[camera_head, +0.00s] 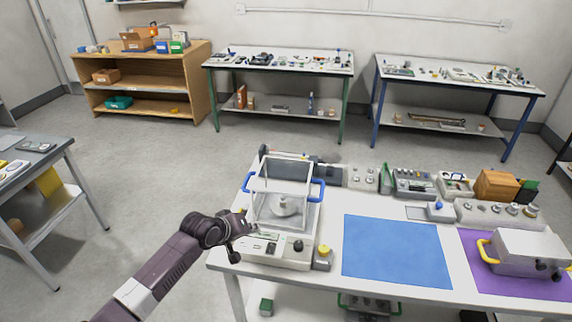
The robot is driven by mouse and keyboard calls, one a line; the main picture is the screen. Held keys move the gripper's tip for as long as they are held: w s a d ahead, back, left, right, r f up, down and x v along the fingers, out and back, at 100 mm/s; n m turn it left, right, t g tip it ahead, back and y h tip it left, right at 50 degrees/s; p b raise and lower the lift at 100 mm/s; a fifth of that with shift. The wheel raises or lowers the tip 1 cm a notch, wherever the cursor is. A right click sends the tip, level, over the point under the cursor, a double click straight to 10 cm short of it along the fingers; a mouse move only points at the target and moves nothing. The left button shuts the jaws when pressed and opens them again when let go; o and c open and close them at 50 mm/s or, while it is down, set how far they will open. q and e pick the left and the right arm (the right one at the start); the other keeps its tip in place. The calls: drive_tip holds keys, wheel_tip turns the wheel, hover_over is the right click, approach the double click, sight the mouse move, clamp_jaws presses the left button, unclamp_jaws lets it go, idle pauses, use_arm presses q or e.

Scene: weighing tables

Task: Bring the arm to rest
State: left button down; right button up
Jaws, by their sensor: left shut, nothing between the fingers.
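My left arm comes in from the lower left. My left gripper (246,222) is at the left front edge of the weighing balance (283,251), beside its clear draft shield (283,185). The gripper is small and dark here; its fingers are shut and hold nothing. I cannot tell whether it touches the balance. The balance has blue side handles and a round pan inside the shield. My right gripper does not show in this view.
The white table (330,283) carries a blue mat (396,250), a purple mat (480,278) under a grey box (528,252) with a yellow handle, and several instruments along the back. Another table (60,150) stands at the left. Open floor lies between them.

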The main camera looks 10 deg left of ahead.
use_arm(q)
drive_tip(key=s+d+f+m+g, duration=0.1)
drive_tip(key=s+d+f, duration=0.15)
drive_tip(key=s, duration=0.25)
drive_tip(key=s+d+f+m+g, duration=0.1)
drive_tip(key=s+d+f+m, duration=0.15)
drive_tip(key=s, duration=0.25)
drive_tip(key=s+a+r+m+g+y, duration=0.2)
drive_tip(key=s+a, duration=0.1)
drive_tip(key=s, duration=1.2)
drive_tip(key=s+a+r+m+g+y, duration=0.1)
drive_tip(key=s+a+m, duration=0.1)
drive_tip(key=s, duration=1.4)
wheel_tip(320, 180, down, 31)
drive_tip(key=s+g+b, duration=0.1)
drive_tip(key=b, duration=0.5)
drive_tip(key=s+a+f+b, duration=0.1)
drive_tip(key=s+f+b, duration=0.1)
drive_tip(key=s+f, duration=0.6)
drive_tip(key=s+a+f+g+b, duration=0.1)
drive_tip(key=s+a+f+b, duration=0.1)
drive_tip(key=s+f, duration=0.7)
wheel_tip(320, 180, down, 5)
drive_tip(key=shift+s+a+g+b, duration=0.15)
drive_tip(key=shift+s+g+b, duration=0.15)
drive_tip(key=shift+b, duration=0.3)
